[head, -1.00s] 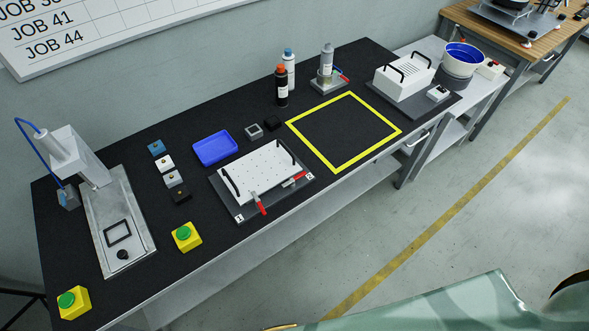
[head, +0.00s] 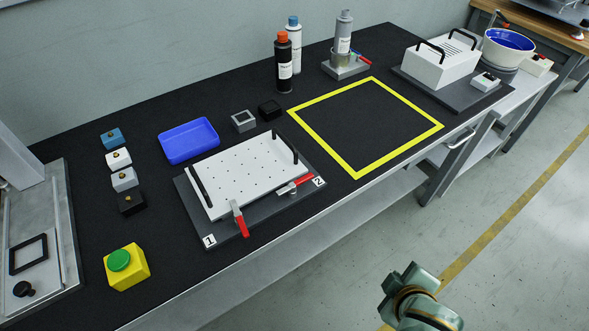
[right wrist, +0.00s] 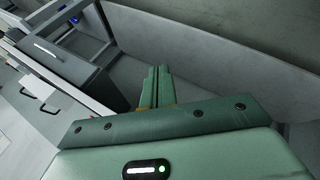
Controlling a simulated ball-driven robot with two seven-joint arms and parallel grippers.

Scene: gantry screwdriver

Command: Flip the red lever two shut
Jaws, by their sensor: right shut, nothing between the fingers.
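The white perforated plate (head: 240,172) with two black handles lies on a dark base (head: 230,232). Red lever two (head: 300,182), beside the label "2", is at the plate's front right corner and lies roughly along the front edge. A second red lever (head: 240,221), near the label "1", points out toward the front of the bench. My right gripper (right wrist: 156,87) shows in the right wrist view with its fingers together and nothing between them. It is away from the levers, which that view does not show. My left gripper is in no view.
A blue tray (head: 188,141), small blocks and a yellow box with a green button (head: 126,267) stand left of the plate. Bottles (head: 283,65) stand behind. A yellow-outlined area (head: 365,125) to the right is empty. Floor is open before the bench.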

